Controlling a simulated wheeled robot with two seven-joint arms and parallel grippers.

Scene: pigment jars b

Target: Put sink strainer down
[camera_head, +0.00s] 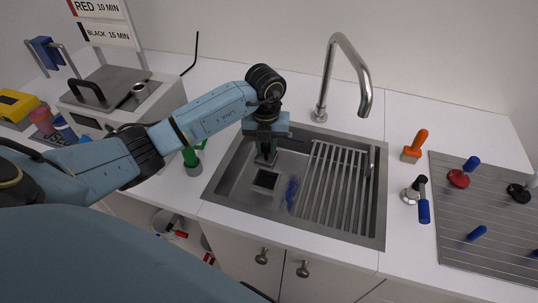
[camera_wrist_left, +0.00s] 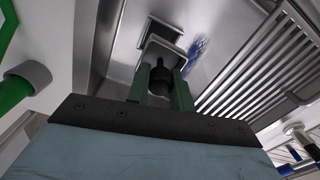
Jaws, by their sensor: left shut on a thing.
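My left gripper (camera_head: 266,157) reaches down into the metal sink (camera_head: 232,184) from above. In the left wrist view its green fingers (camera_wrist_left: 160,82) are shut on the black knob of the sink strainer (camera_wrist_left: 160,76). A pale metal square part (camera_wrist_left: 160,47) shows just beyond the knob. The dark square drain opening (camera_head: 266,180) is in the sink floor, just in front of the gripper in the head view. I cannot tell whether the strainer touches the sink floor. My right gripper is not in view.
A slatted rack (camera_head: 335,185) fills the sink's right side. A blue smear (camera_head: 291,192) lies beside the drain. The faucet (camera_head: 340,75) stands behind. A green-handled tool (camera_head: 191,160) stands left of the sink; an orange-handled tool (camera_head: 414,147) and a ridged mat (camera_head: 480,215) are right.

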